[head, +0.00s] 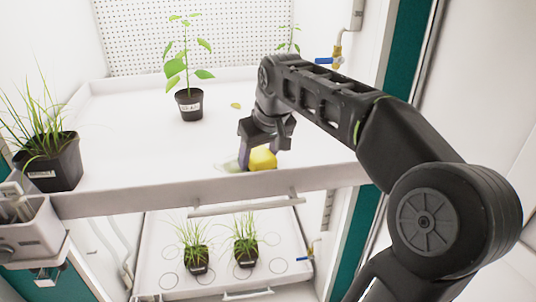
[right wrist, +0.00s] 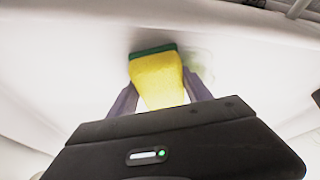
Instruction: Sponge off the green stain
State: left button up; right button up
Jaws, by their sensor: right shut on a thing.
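A yellow sponge (head: 262,159) with a green scouring side is held in my right gripper (head: 257,161), low over the upper white shelf near its front edge. The right wrist view shows the sponge (right wrist: 158,80) between the two fingers, its green face against or just above the shelf surface; I cannot tell which. A faint green stain (head: 229,167) lies on the shelf just left of the sponge. In the right wrist view the stain (right wrist: 200,68) shows as a pale smear right beside the sponge, partly hidden by it. My left gripper is not in view.
A potted leafy plant (head: 189,104) stands behind on the upper shelf (head: 130,130), with a fallen yellow leaf (head: 236,106) near it. A black pot of grass (head: 50,163) stands at the left. A blue-handled valve (head: 330,61) is at the back right. A lower shelf (head: 170,248) holds two grass pots.

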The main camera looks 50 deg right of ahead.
aim_at(210, 170)
jog(key=shift+w+a, duration=0.1)
jog(key=shift+a, duration=0.05)
jog(key=shift+w+a+f, duration=0.1)
jog(key=shift+w+a, duration=0.45)
jog(key=shift+a, duration=0.2)
jog(key=shift+w+a, duration=0.55)
jog(key=shift+a, duration=0.15)
jog(key=shift+a, duration=0.1)
jog(key=shift+w+a, duration=1.1)
jog(key=shift+a, duration=0.25)
jog(key=shift+w+a, duration=0.5)
jog(key=shift+a, duration=0.2)
jog(key=shift+w+a, duration=0.5)
jog(key=shift+a, duration=0.2)
